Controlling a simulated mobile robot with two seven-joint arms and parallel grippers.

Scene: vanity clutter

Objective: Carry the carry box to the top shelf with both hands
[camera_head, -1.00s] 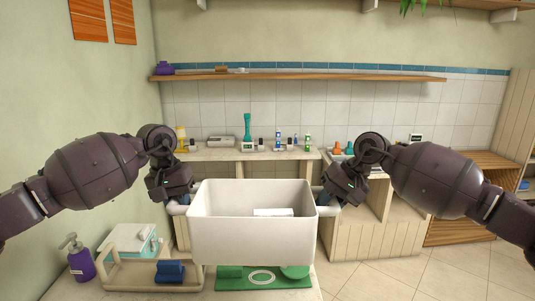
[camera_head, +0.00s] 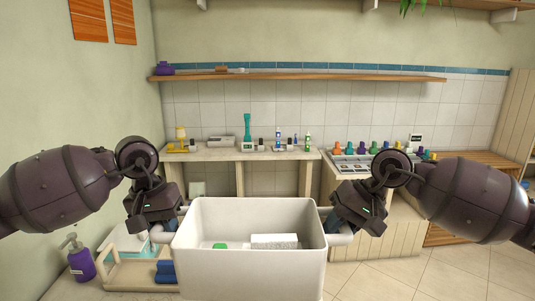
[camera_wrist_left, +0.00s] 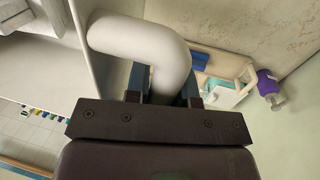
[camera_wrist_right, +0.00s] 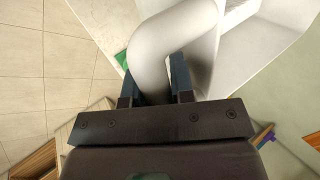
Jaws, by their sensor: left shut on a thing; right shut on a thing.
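The white carry box (camera_head: 247,272) is held level in front of me in the head view, between both arms. Inside it lie a white block-like thing (camera_head: 274,241) and a small green thing (camera_head: 220,246). My left gripper (camera_head: 179,211) is shut on the box's left handle, a white curved tube that shows in the left wrist view (camera_wrist_left: 150,45). My right gripper (camera_head: 329,228) is shut on the right handle, which shows in the right wrist view (camera_wrist_right: 160,45). A long wooden wall shelf (camera_head: 300,77) runs across the back wall. Another shelf (camera_head: 490,4) shows at the top edge.
Below, a counter (camera_head: 220,155) holds bottles and a teal brush-like thing (camera_head: 247,127). A purple pump bottle (camera_head: 80,262) and a wooden caddy (camera_head: 130,273) stand at the lower left. Floor is clear at right.

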